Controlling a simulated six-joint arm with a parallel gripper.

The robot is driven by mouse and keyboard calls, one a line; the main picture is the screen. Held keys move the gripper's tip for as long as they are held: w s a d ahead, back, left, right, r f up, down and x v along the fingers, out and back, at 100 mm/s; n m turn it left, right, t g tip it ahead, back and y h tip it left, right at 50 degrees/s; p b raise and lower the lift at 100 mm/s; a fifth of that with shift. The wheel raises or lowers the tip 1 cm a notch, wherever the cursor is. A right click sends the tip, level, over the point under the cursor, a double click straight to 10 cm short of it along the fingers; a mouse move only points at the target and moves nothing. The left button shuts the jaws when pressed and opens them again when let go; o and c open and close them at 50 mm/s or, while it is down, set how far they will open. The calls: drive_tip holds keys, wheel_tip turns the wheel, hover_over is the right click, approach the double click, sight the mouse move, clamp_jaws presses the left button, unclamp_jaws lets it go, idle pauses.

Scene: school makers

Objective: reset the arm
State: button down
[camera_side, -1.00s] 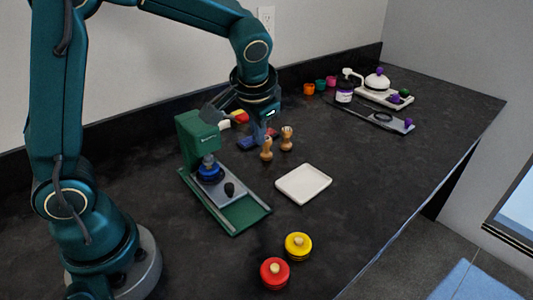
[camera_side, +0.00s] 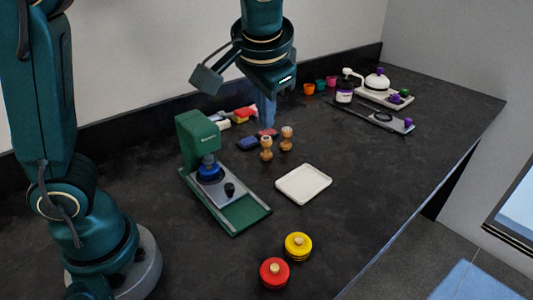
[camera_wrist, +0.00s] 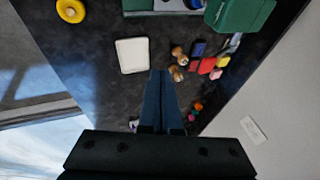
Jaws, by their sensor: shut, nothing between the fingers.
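My gripper (camera_side: 266,112) is shut and empty, pointing down above the back of the counter, behind the two wooden stamps. Its blue fingers (camera_wrist: 162,78) lie together in the wrist view. The arm reaches in from the upper part of the side view. The gripper appears clear of the things below it, though its exact height is hard to tell.
A green press (camera_side: 198,145) stands nearest my base. Two wooden stamps (camera_side: 287,138), a white tray (camera_side: 303,183), and red (camera_side: 274,272) and yellow (camera_side: 298,246) round pieces stand on the dark counter. Small cups (camera_side: 320,84) and a white machine (camera_side: 377,82) are farther back. The right front counter is clear.

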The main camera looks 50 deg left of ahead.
drive_tip(key=s+a+r+n, duration=0.1)
drive_tip(key=s+a+r, duration=0.2)
drive_tip(key=s, duration=0.1)
drive_tip(key=s+d+f+t+h, duration=0.2)
drive_tip(key=s+f+h, duration=0.1)
drive_tip(key=s+f, duration=0.4)
drive_tip(key=shift+s+d+h, duration=0.2)
drive_tip(key=shift+s+h, duration=0.2)
drive_tip(key=shift+s, duration=0.6)
